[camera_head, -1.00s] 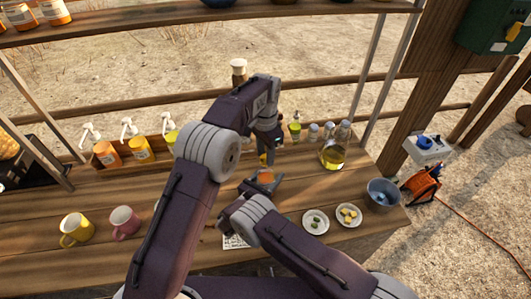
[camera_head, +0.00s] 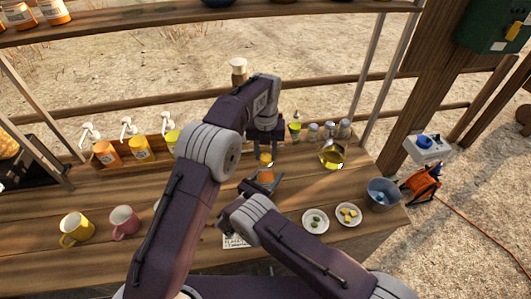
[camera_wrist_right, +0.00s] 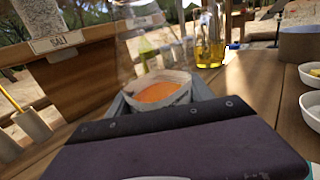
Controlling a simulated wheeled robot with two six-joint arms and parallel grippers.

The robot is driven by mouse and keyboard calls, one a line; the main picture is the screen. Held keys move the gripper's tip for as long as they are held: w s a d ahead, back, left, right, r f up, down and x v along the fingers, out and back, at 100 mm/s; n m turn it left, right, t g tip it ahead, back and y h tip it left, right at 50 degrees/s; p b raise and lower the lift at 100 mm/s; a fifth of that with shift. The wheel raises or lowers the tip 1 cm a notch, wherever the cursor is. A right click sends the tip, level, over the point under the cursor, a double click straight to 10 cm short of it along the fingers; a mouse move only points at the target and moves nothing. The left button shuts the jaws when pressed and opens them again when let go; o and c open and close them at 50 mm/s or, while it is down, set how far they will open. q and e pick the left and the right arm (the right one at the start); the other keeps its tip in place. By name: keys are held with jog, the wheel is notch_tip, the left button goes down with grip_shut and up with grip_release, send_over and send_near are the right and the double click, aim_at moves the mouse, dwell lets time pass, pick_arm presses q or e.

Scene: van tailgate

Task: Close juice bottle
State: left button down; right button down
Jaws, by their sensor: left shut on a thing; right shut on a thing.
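The juice bottle (camera_head: 266,177) stands upright on the wooden counter, mostly hidden by my grippers. Its orange juice (camera_wrist_right: 158,92) and pale label show in the right wrist view, and its upper part looks clear. My right gripper (camera_head: 262,184) is shut on the lower part of the bottle from the front. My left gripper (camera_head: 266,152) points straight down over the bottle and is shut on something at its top. A small orange patch shows between its fingers. I cannot see the cap clearly, or whether it sits fully on the neck.
A glass jug of yellow oil (camera_head: 332,154) and several shakers (camera_head: 328,130) stand right of the grippers. Two mugs (camera_head: 124,222) and pump bottles (camera_head: 140,149) stand left.

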pick_arm(q)
jog(key=c, duration=0.9)
grip_release()
jog(key=shift+c, duration=0.2)
jog(key=shift+r, duration=0.15)
jog(key=shift+r, duration=2.15)
jog(key=shift+c, duration=0.5)
